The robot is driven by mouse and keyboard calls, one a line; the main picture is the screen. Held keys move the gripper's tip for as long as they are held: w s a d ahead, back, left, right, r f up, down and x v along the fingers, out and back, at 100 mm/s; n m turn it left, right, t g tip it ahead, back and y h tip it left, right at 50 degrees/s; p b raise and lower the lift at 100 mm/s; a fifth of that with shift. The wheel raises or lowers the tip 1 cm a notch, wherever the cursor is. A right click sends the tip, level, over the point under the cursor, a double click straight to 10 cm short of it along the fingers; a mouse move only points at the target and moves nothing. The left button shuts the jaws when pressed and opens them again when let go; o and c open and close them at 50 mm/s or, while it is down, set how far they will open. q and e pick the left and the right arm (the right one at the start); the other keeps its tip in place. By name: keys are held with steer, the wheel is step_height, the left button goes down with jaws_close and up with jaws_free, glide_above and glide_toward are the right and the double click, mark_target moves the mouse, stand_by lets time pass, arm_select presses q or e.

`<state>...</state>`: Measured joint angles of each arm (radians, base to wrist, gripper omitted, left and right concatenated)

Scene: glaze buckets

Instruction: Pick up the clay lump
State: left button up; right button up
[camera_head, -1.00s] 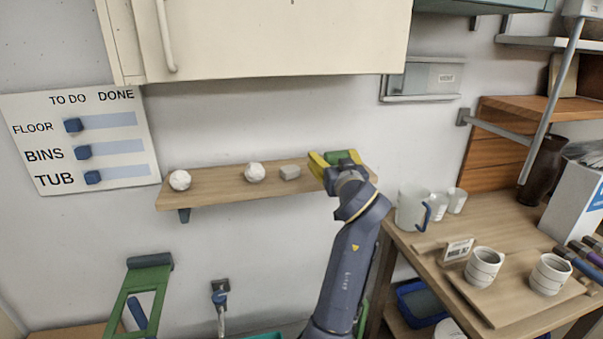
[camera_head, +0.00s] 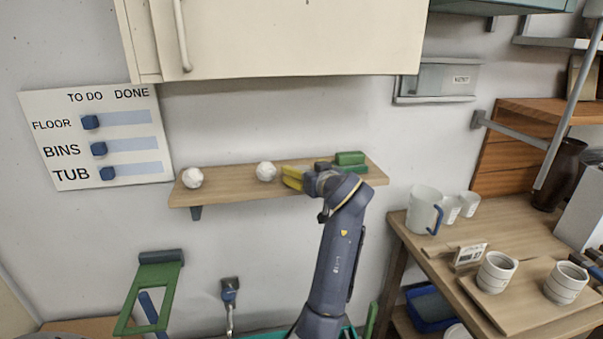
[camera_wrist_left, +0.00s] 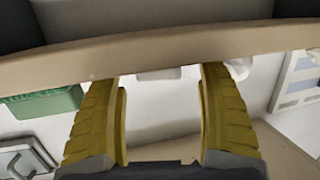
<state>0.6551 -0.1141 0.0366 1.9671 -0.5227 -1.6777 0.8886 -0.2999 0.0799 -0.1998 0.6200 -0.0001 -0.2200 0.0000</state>
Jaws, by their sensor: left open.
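Two rounded white lumps, one at the left (camera_head: 192,178) and one near the middle (camera_head: 266,171), rest on the wooden wall shelf (camera_head: 228,190). A pale blocky lump (camera_wrist_left: 160,73) shows between the fingers in the left wrist view, partly behind the shelf edge; my gripper hides it in the head view. I cannot tell for sure which one is the clay. My left gripper (camera_head: 289,178) is open at the shelf's front, just right of the middle white lump. Its yellow fingers (camera_wrist_left: 160,110) do not visibly touch anything. My right gripper is out of view.
A green block (camera_head: 350,158) sits on the shelf right of my gripper and shows in the left wrist view (camera_wrist_left: 45,103). A cream cabinet (camera_head: 290,40) hangs above the shelf. A table with a pitcher (camera_head: 424,208) and cups (camera_head: 496,271) stands at the right.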

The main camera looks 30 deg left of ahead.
arm_select(q)
steer(key=shift+w+a+f, duration=0.1)
steer(key=shift+w+a, duration=0.3)
steer(key=shift+a, duration=0.15)
steer(key=shift+c, duration=0.2)
steer(key=c, duration=1.3)
